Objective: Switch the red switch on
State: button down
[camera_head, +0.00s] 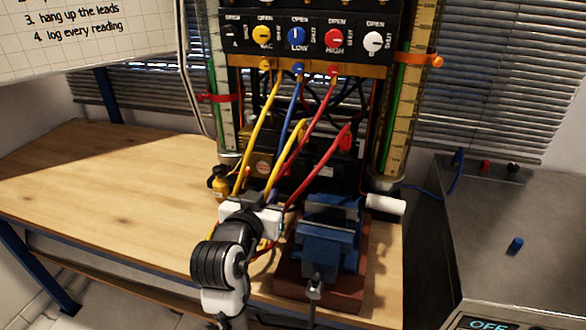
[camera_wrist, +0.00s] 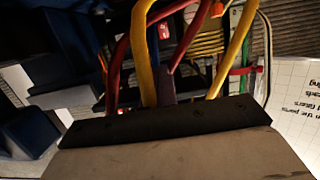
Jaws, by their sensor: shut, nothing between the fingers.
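I cannot make out a red switch for certain in either view. A small red patch (camera_wrist: 163,30) shows between the hoses in the wrist view, but it is too partly covered to name. My gripper (camera_head: 262,200) is shut and empty, low in front of the gauge rig, beside the hoses and left of the blue vise. In the wrist view my gripper (camera_wrist: 165,120) fills the lower part, with the hoses just beyond it. A grey bench unit (camera_head: 515,240) at the right has a display reading OFF (camera_head: 487,324), cut by the frame edge.
Yellow, blue and red hoses (camera_head: 318,111) hang from the manifold (camera_head: 300,38) with its several knobs. The blue vise (camera_head: 327,240) stands close right of my gripper. The wooden bench (camera_head: 110,185) is clear at left.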

aim_at(291, 163)
jog(key=p+x, duration=0.3)
jog(key=x, duration=1.1)
jog(key=shift+w, duration=0.1)
jog(key=shift+w+d+r, duration=0.1)
jog(key=shift+w+r, duration=0.05)
jog(key=shift+w, duration=0.1)
jog(key=shift+s+p, duration=0.1)
jog(key=shift+p, duration=0.25)
